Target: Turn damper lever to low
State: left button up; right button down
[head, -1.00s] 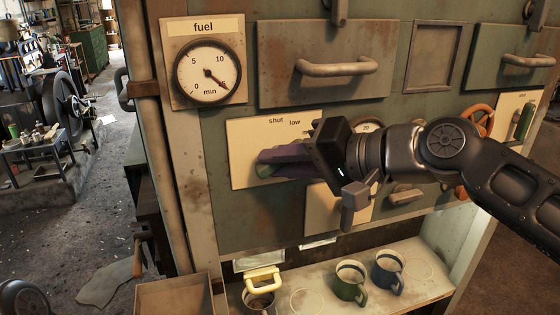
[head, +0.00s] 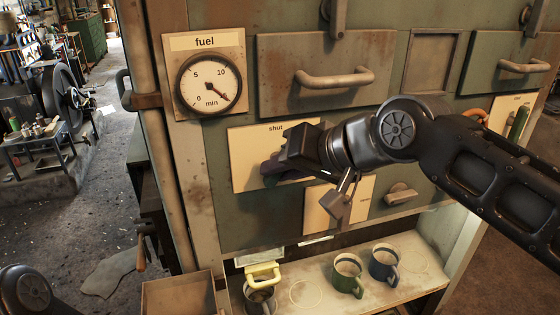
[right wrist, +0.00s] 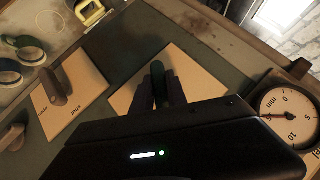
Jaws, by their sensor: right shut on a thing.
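The damper plate (head: 244,158) is a cream panel on the green cabinet front. Its "shut" label shows in the head view, and my gripper and arm cover its right part. My right gripper (head: 272,171) is in front of the plate with its dark fingers shut on the damper lever. In the right wrist view the green lever (right wrist: 159,84) shows between the two fingers, over the pale plate (right wrist: 205,75). In the head view the lever is hidden, so I cannot tell which label it points at. My left gripper is out of view.
A fuel gauge (head: 209,84) is above left of the plate, and a drawer with a handle (head: 335,80) is above it. Another cream plate (head: 318,214) is below right. A green mug (head: 346,276) and a blue mug (head: 382,264) stand on the shelf below.

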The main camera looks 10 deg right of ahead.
dwell(0.3)
jog(key=c, duration=1.3)
grip_release()
jog(key=v, duration=0.7)
jog(key=shift+s+r, duration=0.3)
